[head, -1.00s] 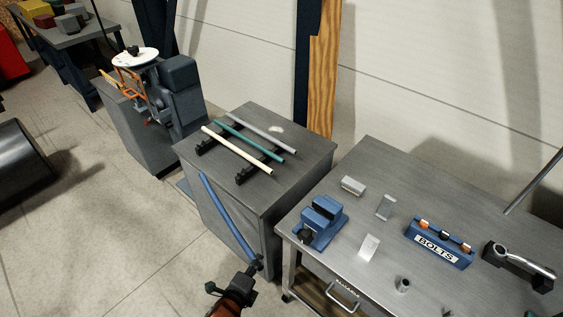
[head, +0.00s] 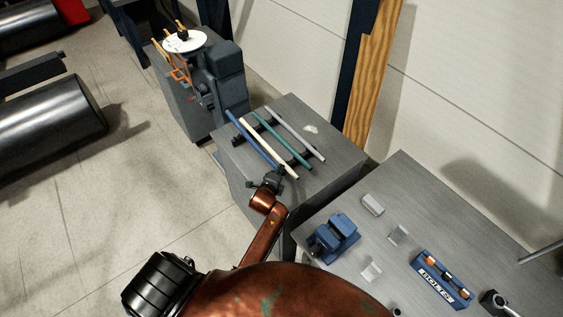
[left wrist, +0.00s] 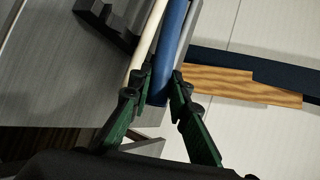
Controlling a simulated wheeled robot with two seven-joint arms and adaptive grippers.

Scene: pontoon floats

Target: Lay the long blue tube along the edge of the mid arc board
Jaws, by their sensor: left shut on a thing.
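The long blue tube (head: 250,138) is straight and runs beside the cream tube (head: 268,148) at the left side of the grey cabinet top. My left gripper (head: 274,177) is shut on its near end. In the left wrist view the blue tube (left wrist: 173,45) extends away from between the fingers (left wrist: 160,92), close beside the cream tube (left wrist: 146,42). I cannot tell whether the blue tube rests on the black supports or hangs just above them. I cannot pick out the mid arc board for sure. My right gripper is not in view.
A green tube (head: 281,139) and a grey tube (head: 294,133) lie on the cabinet (head: 340,168). A bench (head: 398,180) at right carries a blue vise (head: 334,238) and a bolts holder (head: 441,278). A machine with a white disc (head: 185,41) stands behind left.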

